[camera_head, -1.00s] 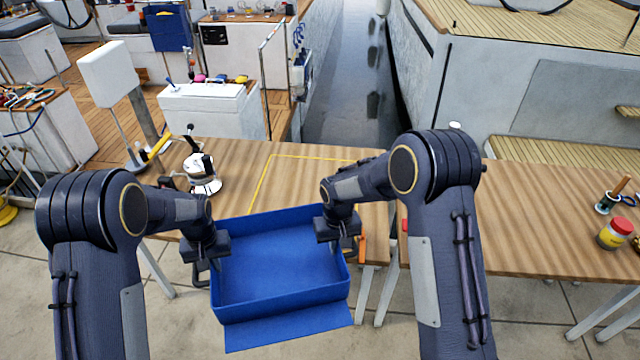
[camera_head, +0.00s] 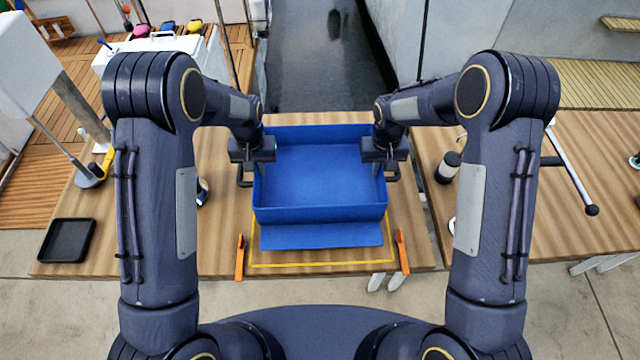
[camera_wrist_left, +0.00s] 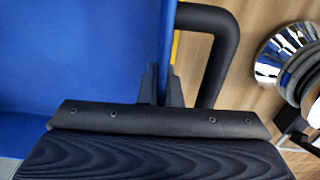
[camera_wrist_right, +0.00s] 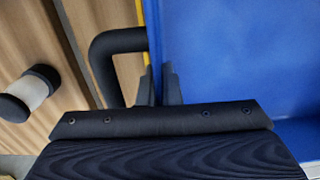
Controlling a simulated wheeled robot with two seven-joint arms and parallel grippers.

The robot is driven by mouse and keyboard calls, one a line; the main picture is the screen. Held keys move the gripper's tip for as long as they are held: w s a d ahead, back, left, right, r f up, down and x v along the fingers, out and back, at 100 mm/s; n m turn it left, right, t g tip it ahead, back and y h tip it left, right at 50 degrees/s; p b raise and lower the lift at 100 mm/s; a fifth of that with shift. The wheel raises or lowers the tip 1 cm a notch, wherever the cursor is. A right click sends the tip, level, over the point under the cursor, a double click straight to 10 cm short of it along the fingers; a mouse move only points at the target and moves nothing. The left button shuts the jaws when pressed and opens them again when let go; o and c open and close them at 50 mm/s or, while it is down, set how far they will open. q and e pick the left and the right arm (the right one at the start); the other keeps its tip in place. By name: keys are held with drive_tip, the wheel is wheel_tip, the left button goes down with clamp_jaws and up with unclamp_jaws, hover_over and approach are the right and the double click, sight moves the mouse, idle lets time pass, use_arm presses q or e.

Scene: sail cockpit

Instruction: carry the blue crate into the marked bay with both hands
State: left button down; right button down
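The blue crate (camera_head: 318,214) is level over the tabletop, open side up, with a flat blue flap along its near side. A yellow outline (camera_head: 330,264) marks the bay on the table and shows in front of the crate. Yellow strips also show beside the crate walls in both wrist views. My left gripper (camera_head: 266,150) is shut on the left wall; its fingers (camera_wrist_left: 161,82) straddle the wall beside a black handle. My right gripper (camera_head: 374,149) is shut on the right wall likewise, fingers (camera_wrist_right: 158,82) beside a handle. I cannot tell whether the crate touches the table.
Orange clamps (camera_head: 240,258) and (camera_head: 402,253) sit at the table's near edge, either side of the bay. A black tray (camera_head: 67,240) lies at left. A chrome winch (camera_wrist_left: 290,62) stands left of the crate.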

sight(262, 179)
use_arm(q)
drive_tip(key=shift+w+d, duration=0.1)
drive_tip(key=shift+w, duration=0.2)
use_arm(e)
drive_tip(key=shift+w, duration=0.2)
use_arm(q)
drive_tip(key=shift+s, duration=0.1)
use_arm(e)
drive_tip(key=shift+s, duration=0.1)
use_arm(q)
drive_tip(key=shift+r, duration=0.1)
